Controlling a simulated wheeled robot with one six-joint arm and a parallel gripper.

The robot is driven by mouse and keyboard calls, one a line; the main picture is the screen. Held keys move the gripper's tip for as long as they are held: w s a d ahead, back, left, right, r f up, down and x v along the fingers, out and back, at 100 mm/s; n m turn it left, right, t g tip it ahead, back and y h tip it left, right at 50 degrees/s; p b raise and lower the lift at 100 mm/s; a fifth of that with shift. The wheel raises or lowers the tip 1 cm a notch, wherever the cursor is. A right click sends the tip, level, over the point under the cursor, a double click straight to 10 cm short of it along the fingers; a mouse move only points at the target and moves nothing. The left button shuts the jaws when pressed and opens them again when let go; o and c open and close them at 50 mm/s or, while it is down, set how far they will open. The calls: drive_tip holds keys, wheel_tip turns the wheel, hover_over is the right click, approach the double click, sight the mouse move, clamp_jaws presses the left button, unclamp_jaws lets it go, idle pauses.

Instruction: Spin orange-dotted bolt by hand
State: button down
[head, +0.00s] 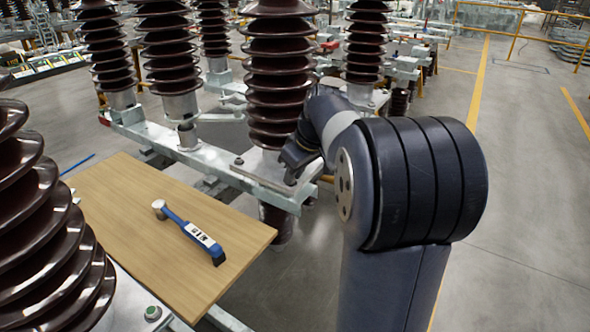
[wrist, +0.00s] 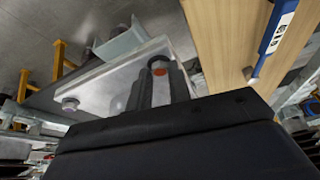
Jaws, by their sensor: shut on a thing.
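The orange-dotted bolt (wrist: 160,71) stands on a flat grey metal plate (wrist: 112,88) of the isolator frame, in the upper middle of the wrist view. Its orange top shows between the two fingers of my gripper (wrist: 160,78), which is shut on it with one finger on each side. The lower part of the bolt is hidden by the fingers and the dark gripper body. In the head view my gripper (head: 292,168) is at the plate's right end, beside the brown ribbed insulator, and the bolt cannot be made out there.
Another bolt (head: 239,161) sits at the plate's left end. A blue-handled tool (head: 190,232) lies on a wooden board (head: 115,205) to the left. A green-dotted bolt (head: 153,312) is near the bottom left. Ribbed insulators (head: 282,75) stand close by; the floor at right is clear.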

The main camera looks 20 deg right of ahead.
drive_tip(key=m, duration=0.1)
drive_tip(key=m+h+p, duration=0.1)
drive_tip(key=m, duration=0.1)
drive_tip(key=m+p, duration=0.1)
drive_tip(key=shift+a+r+h, duration=0.2)
drive_tip(key=shift+a+h, duration=0.05)
drive_tip(key=shift+h, duration=0.15)
drive_tip(key=m, duration=0.1)
drive_tip(key=m+h+p, duration=0.1)
drive_tip(key=m, duration=0.1)
drive_tip(key=m+p, duration=0.1)
drive_tip(key=m, duration=0.1)
drive_tip(key=shift+a+f+h, duration=0.1)
drive_tip(key=shift+a+h, duration=0.15)
drive_tip(key=shift+h, duration=0.15)
drive_tip(key=m, duration=0.2)
drive_tip(key=m+h+p, duration=0.1)
drive_tip(key=m, duration=0.1)
drive_tip(key=shift+w+a+m+g, duration=0.1)
drive_tip(key=shift+w+m+g, duration=0.05)
drive_tip(key=shift+m+g, duration=0.2)
drive_tip(key=shift+w+a+m+g+h, duration=0.1)
drive_tip(key=shift+m+g+h, duration=0.25)
drive_tip(key=shift+m, duration=0.6)
drive_tip(key=shift+w+m+g+h, duration=0.1)
drive_tip(key=shift+m+g+h, duration=0.2)
drive_tip(key=shift+m, duration=0.6)
drive_tip(key=c, duration=1.3)
unclamp_jaws()
drive_tip(key=shift+f, duration=0.1)
